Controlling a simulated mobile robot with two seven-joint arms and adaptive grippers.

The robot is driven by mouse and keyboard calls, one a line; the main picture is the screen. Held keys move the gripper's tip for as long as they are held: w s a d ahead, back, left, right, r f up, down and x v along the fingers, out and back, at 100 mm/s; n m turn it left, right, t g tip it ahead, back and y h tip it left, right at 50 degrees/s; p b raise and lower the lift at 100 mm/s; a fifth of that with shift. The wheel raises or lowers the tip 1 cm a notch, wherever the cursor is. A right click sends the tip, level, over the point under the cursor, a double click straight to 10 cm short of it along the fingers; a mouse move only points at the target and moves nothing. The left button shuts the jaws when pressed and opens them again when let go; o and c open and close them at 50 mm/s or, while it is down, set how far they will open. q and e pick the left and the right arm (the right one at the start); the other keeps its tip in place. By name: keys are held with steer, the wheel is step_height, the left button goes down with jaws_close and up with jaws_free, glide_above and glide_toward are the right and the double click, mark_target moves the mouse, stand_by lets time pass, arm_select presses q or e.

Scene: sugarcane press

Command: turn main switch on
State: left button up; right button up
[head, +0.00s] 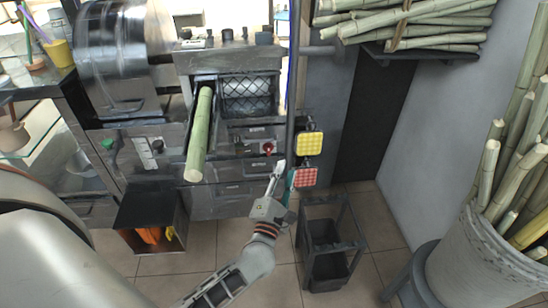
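A small red switch or knob (268,147) sits on the front panel of the grey metal press (228,60). Its setting is too small to read. A grey panel (150,155) with small controls and a green part (107,144) is farther left. I cannot tell from labels which one is the main switch. My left gripper (279,170) is just below and slightly right of the red knob, pointing up toward the press front. Its fingertips look close together, but the gap is unclear, as is any contact. My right gripper is not in view.
A green cane (199,135) sticks out from the press. A dark stand (330,245) is on the floor. A cane basket (485,260) is at right; an open box (150,220) stands below the press.

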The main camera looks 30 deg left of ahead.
mark_target(269, 150)
arm_select(q)
steer(key=w+a+f+n+g+y+b, duration=0.1)
steer(key=w+a+f+n+y, duration=0.1)
steer(key=w+a+n, duration=0.1)
steer(key=w+a+f+n+g+y+b, duration=0.1)
steer(key=w+a+f+n+g+y, duration=0.1)
steer(key=w+a+n, duration=0.2)
steer(key=w+a+f+n+g+y+b, duration=0.1)
steer(key=w+a+n, duration=0.3)
steer(key=n, duration=0.4)
steer(key=shift+w+a+f+n+g+y+b, duration=0.1)
steer(key=shift+a+f+n+g+y+b, duration=0.2)
steer(key=shift+a+f+g+y, duration=0.45)
steer(key=shift+w+t, duration=0.15)
steer(key=shift+t, duration=0.1)
jaws_close()
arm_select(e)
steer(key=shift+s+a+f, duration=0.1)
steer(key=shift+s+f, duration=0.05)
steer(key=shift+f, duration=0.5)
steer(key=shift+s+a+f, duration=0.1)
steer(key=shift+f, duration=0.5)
